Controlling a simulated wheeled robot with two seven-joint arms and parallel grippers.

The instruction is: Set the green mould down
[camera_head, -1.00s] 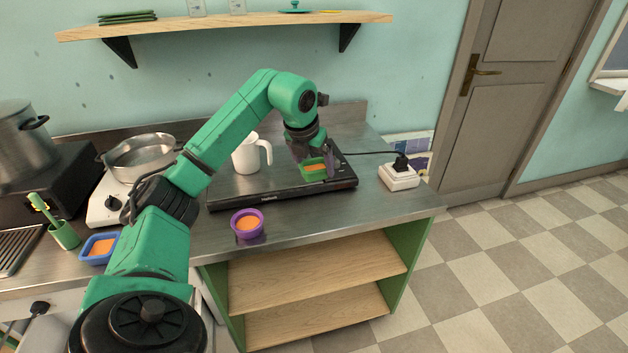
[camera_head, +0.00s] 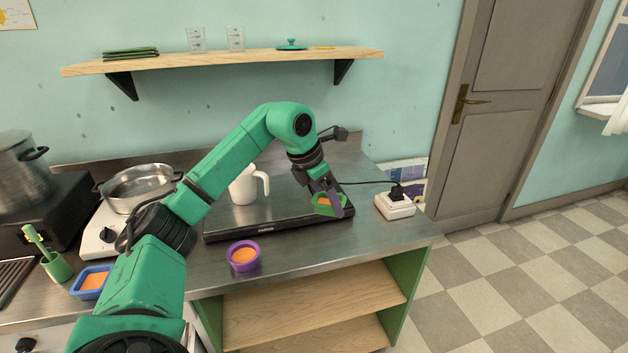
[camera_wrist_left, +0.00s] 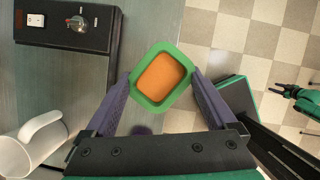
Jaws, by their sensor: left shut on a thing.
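The green mould (camera_head: 322,211) has an orange filling and is held between the purple fingers of my left gripper (camera_head: 331,201). It appears in front of the right end of the black hot plate (camera_head: 228,229). In the left wrist view the mould (camera_wrist_left: 143,93) is gripped at its two sides, with its open top and orange filling facing the camera. Its image overlaps the border between the grey worktop (camera_wrist_left: 125,25) and the floor, and it appears raised. The gap below it cannot be judged.
A purple mould (camera_head: 238,263) and a blue mould (camera_head: 77,285) stand on the worktop. A white socket block (camera_head: 395,207) with a plugged cable is to the right. Bare worktop lies in front of the hot plate.

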